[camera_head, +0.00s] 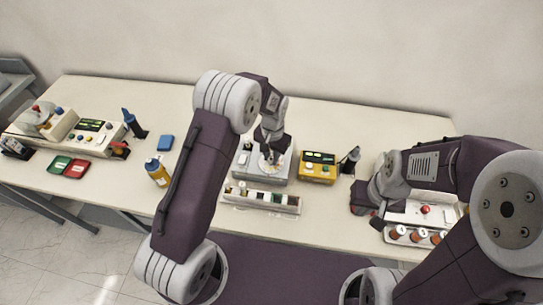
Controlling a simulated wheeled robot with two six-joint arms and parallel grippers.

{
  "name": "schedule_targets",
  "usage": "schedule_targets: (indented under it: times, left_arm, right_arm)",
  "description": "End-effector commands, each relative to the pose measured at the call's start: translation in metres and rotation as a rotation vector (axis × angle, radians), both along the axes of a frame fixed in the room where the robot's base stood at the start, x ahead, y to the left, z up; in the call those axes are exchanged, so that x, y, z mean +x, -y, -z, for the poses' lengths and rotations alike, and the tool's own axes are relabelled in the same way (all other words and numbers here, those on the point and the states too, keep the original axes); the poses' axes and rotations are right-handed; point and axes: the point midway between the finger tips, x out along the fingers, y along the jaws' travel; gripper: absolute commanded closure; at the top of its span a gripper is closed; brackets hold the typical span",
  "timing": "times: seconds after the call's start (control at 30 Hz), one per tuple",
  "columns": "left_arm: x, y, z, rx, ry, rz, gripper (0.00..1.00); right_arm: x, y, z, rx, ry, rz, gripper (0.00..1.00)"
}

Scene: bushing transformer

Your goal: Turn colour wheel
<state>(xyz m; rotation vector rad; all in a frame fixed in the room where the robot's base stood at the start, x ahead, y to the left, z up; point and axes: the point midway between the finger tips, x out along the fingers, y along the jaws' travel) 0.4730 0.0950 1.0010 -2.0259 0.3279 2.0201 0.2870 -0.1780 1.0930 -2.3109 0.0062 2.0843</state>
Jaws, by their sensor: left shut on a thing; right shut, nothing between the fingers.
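A grey box-shaped device (278,180) stands near the middle of the table, with a pale round part on top that looks like the colour wheel (264,166). My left gripper (270,157) reaches down over this part from above and is shut on it. The gripper hides much of the wheel, so its colours and the exact grip cannot be made out. My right gripper (372,220) is shut and empty, low at the right, beside a white tray (398,222).
A rack of vials (262,198) stands in front of the device. A yellow meter (318,168) is to its right. A yellow bottle (157,172) and a blue block (166,142) are to its left. The white tray holds several orange-brown jars (397,232). More instruments (95,132) fill the left end.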

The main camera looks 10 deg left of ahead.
Motion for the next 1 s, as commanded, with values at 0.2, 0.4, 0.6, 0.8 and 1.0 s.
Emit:
schedule_targets:
  times: [0.2,0.4,0.6,0.8,1.0]
  left_arm:
    - [0.0010,0.0001,-0.0014,0.000,0.003,0.085,1.00]
    - [0.0012,0.0002,-0.0014,-0.001,0.004,0.119,1.00]
    - [0.0014,0.0002,-0.0015,-0.001,0.005,0.124,1.00]
    - [0.0016,0.0002,-0.0016,0.000,0.006,0.124,1.00]
    - [0.0010,0.0002,-0.0010,-0.001,0.004,0.123,0.56]
  right_arm:
    - [0.0000,0.0000,-0.0012,0.000,0.000,0.000,1.00]
    - [0.0000,0.0000,-0.0014,0.000,0.000,0.000,1.00]
    - [0.0000,0.0000,-0.0014,0.000,0.000,0.000,1.00]
    - [0.0001,0.0000,-0.0014,0.000,0.000,0.000,1.00]
    - [0.0000,0.0000,-0.0013,0.000,0.000,0.000,1.00]
